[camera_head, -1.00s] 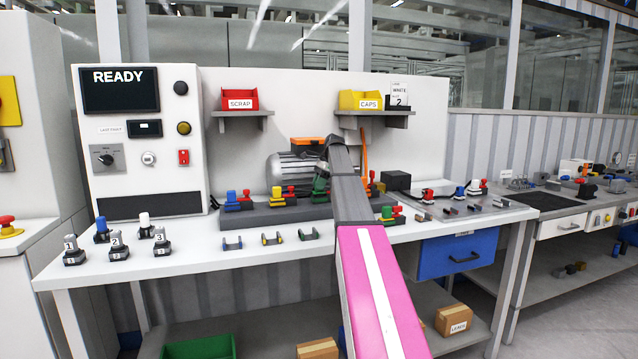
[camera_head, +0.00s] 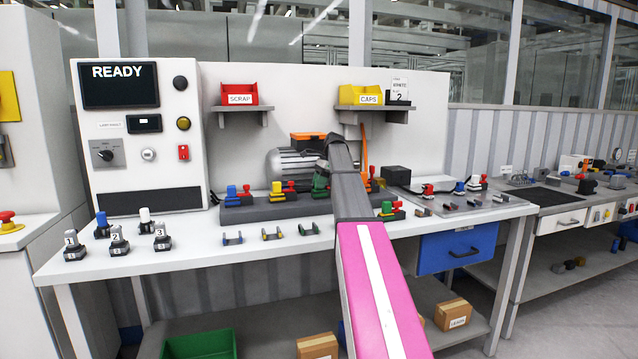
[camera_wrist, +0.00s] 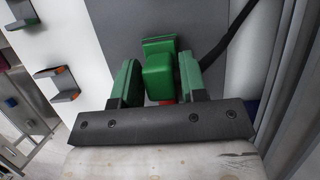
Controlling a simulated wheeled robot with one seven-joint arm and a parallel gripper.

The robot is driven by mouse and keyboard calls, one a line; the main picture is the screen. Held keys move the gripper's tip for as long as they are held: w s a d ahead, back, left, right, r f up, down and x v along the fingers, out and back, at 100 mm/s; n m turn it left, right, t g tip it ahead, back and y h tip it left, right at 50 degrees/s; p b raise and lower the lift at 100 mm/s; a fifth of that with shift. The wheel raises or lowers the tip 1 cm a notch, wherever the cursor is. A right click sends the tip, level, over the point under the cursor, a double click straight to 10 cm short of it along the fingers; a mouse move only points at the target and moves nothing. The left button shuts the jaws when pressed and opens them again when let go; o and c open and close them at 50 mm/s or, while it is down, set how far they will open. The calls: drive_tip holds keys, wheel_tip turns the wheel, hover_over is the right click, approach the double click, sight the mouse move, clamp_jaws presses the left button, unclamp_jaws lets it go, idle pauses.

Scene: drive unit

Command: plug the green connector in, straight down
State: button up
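The green connector (camera_wrist: 158,77) is a bright green block in the wrist view. My gripper (camera_wrist: 160,82) has one green-faced finger on each side of it and looks shut on it, with no clear gap. A bit of red shows below the block near the palm. In the head view my gripper (camera_head: 320,184) points down over the long grey block (camera_head: 262,213), right of the yellow and red connectors (camera_head: 278,194). The connector's lower end and any socket under it are hidden, so I cannot tell whether it is seated.
Blue and red connectors (camera_head: 236,196) stand at the left on the grey block. Another green and red piece (camera_head: 388,210) stands right of my arm. Several small brackets (camera_head: 271,234) lie in front on the white bench. A grey motor (camera_head: 290,165) is behind. A dark cable (camera_wrist: 228,38) runs nearby.

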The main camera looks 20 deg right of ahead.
drive_tip(key=shift+o, duration=1)
drive_tip(key=shift+r, duration=0.15)
